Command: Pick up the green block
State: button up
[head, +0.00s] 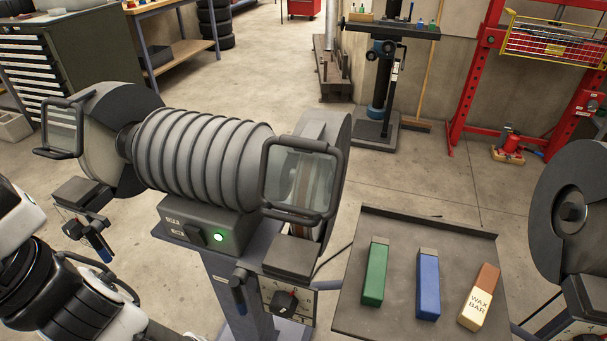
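The green block (376,274) is a long narrow bar with a grey-brown far end. It lies on a dark grey tray (345,312), on the left of the bars there. A blue bar (428,285) lies to its right, with a bare gap between them. A cream and brown bar marked WAX BAR (475,308) lies further right. Nothing covers the green block. White and black links of my arm show at the lower left, well apart from the tray. My gripper is not in view.
A grinding machine (205,160) on a pedestal stands left of the tray, with clear shields and a lit green button. A dark wheel (575,212) stands close on the right. The tray has a raised back rim. Open concrete floor (270,65) lies behind.

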aim_at(373, 293)
jog(key=k+l+z, duration=0.95)
jog(key=l, duration=0.3)
jog(key=i+j, duration=0.4)
